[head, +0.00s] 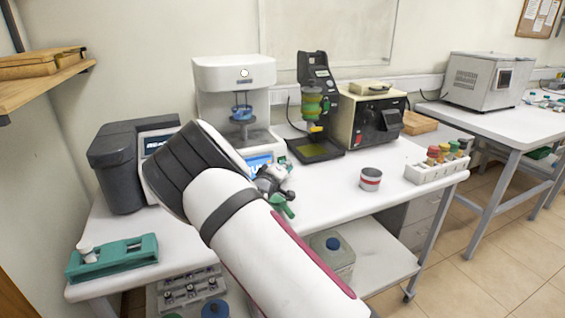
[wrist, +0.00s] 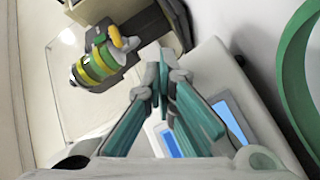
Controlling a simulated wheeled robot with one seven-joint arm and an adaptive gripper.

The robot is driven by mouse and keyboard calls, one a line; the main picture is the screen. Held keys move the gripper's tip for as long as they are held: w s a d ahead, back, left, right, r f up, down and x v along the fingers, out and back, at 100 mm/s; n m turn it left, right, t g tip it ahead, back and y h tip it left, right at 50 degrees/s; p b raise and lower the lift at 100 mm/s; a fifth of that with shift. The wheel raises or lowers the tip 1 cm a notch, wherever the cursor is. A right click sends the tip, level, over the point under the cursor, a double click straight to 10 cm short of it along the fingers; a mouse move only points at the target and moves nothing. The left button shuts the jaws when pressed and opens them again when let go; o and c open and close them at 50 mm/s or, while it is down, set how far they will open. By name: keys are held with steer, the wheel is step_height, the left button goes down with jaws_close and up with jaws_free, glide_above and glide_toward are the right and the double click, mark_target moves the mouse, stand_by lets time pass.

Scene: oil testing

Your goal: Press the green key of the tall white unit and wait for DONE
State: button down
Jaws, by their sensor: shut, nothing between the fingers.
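The tall white unit (head: 235,75) stands on the bench against the wall, with a small blue-banded vessel (head: 242,112) under its head. A blue screen (head: 259,161) on its low front part is partly covered by my gripper (head: 272,181). In the wrist view my gripper (wrist: 163,82) is shut and empty, its teal fingers together. A lit blue screen (wrist: 226,118) shows beside and behind the fingers there. I cannot make out the green key or any DONE text, nor whether the fingertips touch the unit.
A dark stand with a yellow-green vessel (head: 312,103) is right of the unit, a beige box instrument (head: 368,118) beyond it. A dark grey device (head: 115,168) stands left. A tin (head: 370,179), a bottle rack (head: 437,168) and a green tray (head: 112,259) sit nearer the bench edges.

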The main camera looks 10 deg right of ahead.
steer(key=shift+s+d+r+p, duration=0.1)
steer(key=shift+s+r+p, duration=0.1)
steer(key=shift+s+p, duration=0.45)
steer(key=shift+s, duration=0.15)
steer(key=shift+s+d+r+p, duration=0.2)
steer(key=shift+s+p, duration=0.4)
steer(key=shift+s, duration=0.2)
steer(key=shift+s+d+r+p, duration=0.1)
steer(key=shift+s+r+p, duration=0.15)
steer(key=shift+s+p, duration=0.45)
steer(key=shift+s+d+r+p, duration=0.2)
steer(key=shift+s+p, duration=0.3)
steer(key=shift+s, duration=0.35)
